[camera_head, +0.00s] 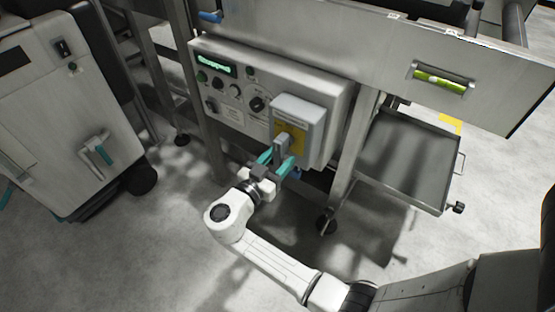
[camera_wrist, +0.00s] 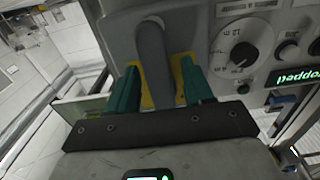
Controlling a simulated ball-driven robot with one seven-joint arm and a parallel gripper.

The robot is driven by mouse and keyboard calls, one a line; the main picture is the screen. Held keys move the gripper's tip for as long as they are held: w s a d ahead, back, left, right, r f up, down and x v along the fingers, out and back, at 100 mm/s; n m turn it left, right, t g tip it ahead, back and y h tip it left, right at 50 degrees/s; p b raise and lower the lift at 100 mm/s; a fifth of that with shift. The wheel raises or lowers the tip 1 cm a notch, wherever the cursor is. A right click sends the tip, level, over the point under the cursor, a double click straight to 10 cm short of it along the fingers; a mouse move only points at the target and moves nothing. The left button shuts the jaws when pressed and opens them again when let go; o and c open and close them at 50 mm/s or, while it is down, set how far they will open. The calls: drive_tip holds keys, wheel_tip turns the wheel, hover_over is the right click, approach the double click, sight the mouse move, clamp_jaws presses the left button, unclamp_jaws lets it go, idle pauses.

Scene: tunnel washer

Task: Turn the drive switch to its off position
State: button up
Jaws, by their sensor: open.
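The drive switch is a grey handle (camera_head: 280,147) on a yellow plate (camera_head: 292,139), on the front of a grey box (camera_head: 299,112) at the right end of the control panel. The handle (camera_wrist: 154,60) also shows in the wrist view, standing lengthwise between my fingers. My gripper (camera_head: 277,161) has teal fingers and is open. In the wrist view, my gripper (camera_wrist: 158,75) has one finger on each side of the handle, with gaps beside it.
The panel (camera_head: 225,105) has a green display (camera_head: 216,65) reading "Stopped", plus several knobs and buttons. A dial (camera_wrist: 243,55) sits beside the switch box. A steel leg (camera_head: 352,150) and a tray (camera_head: 408,160) are to the right. A white cabinet (camera_head: 60,120) stands left. Floor in front is clear.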

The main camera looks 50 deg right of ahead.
clamp_jaws()
idle(0.3)
